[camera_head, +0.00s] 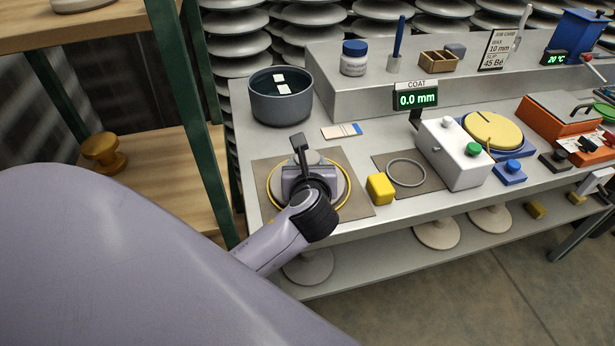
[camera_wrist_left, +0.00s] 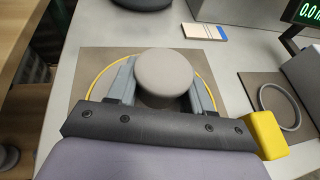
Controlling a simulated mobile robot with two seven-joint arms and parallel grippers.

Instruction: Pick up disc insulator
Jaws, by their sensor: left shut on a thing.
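The disc insulator (camera_wrist_left: 165,72) is grey, with a round cap that shows between my left gripper's fingers in the left wrist view. In the head view its pale rim (camera_head: 337,180) shows partly behind the gripper. It is inside a yellow ring (camera_head: 346,201) on a brown square mat (camera_head: 262,173). My left gripper (camera_head: 303,172) is shut on the insulator, one finger on each side of the cap. The insulator's underside is hidden, so I cannot tell whether it touches the mat. My right gripper is not in view.
A dark pot (camera_head: 281,108) stands behind the mat. A yellow block (camera_head: 380,188) sits right of it, near a grey ring (camera_head: 406,172) and a white box (camera_head: 455,153) whose display (camera_head: 416,99) reads 0.0 mm. A wooden shelf with green posts (camera_head: 180,90) stands left.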

